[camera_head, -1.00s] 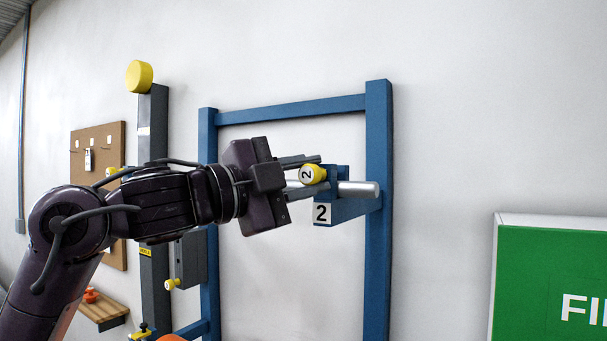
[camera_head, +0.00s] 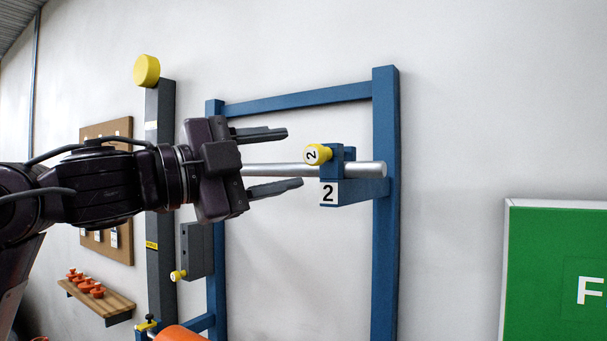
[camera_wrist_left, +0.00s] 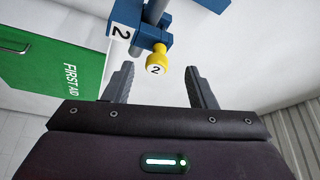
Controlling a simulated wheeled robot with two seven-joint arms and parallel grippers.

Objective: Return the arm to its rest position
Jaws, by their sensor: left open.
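My left gripper (camera_head: 292,159) is open and empty, with its fingers pointing right in the head view. The yellow knob (camera_head: 318,154) marked 2 sits on a blue bracket (camera_head: 352,191) just right of the fingertips, apart from them. In the left wrist view the knob (camera_wrist_left: 157,60) shows beyond the fingers (camera_wrist_left: 160,85), above the gap between them. A silver rod (camera_head: 290,170) runs through the bracket and passes behind the gripper. My right gripper is not in view.
A blue frame (camera_head: 384,240) stands by the wall. A dark post (camera_head: 161,240) with a yellow cap is behind my arm. A shelf (camera_head: 105,305) with orange parts is at lower left. A green first aid box (camera_head: 545,270) is at right. The wall area between frame and box is clear.

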